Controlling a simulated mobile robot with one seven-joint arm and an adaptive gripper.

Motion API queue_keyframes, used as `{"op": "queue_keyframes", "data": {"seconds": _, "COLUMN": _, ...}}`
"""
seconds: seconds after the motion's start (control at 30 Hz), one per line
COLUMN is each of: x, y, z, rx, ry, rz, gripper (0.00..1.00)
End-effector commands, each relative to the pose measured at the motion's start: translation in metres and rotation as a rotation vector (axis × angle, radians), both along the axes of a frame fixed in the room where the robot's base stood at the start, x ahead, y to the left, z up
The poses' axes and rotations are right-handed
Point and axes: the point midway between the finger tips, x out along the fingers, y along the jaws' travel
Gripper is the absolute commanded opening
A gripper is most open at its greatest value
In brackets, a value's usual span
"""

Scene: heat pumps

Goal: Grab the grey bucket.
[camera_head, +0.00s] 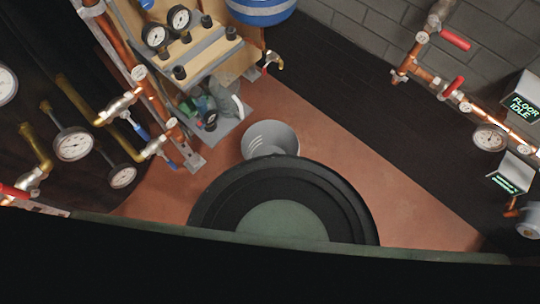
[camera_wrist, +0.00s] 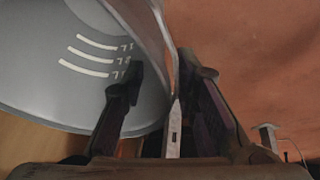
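The grey bucket (camera_head: 258,137) stands on the reddish floor in the head view, partly hidden by a dark round part of my body. In the wrist view the bucket (camera_wrist: 50,60) fills the left side, with pale level marks on its inner wall. My gripper (camera_wrist: 160,65) has its fingers apart, one on the bucket's inner side and the other outside it. The bucket's rim and wall run between the fingers, with a visible gap. A narrow grey piece shows low between the fingers; I cannot tell whether it belongs to the bucket. The head view hides my gripper.
A board with gauges (camera_head: 205,55) and a small shelf of items (camera_head: 215,115) stand left of the bucket. Copper pipes (camera_head: 160,100) with gauges flank it. A blue striped container (camera_head: 262,10) is behind. Open floor (camera_head: 370,185) lies to the right.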

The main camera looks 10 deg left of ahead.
Motion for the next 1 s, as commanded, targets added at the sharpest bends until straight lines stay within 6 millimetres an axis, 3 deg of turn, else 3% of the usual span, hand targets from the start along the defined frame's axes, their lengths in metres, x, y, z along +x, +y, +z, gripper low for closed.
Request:
{"op": "queue_keyframes", "data": {"seconds": 0.13, "x": 0.0002, "y": 0.0, "z": 0.0005, "rx": 0.0, "ry": -0.001, "rz": 0.0, "gripper": 0.27}}
{"op": "queue_keyframes", "data": {"seconds": 0.53, "x": 0.0002, "y": 0.0, "z": 0.0007, "rx": 0.0, "ry": -0.001, "rz": 0.0, "gripper": 0.01}}
{"op": "queue_keyframes", "data": {"seconds": 1.0, "x": 0.0003, "y": -0.0001, "z": 0.0008, "rx": 0.0, "ry": -0.001, "rz": 0.0, "gripper": 0.0}}
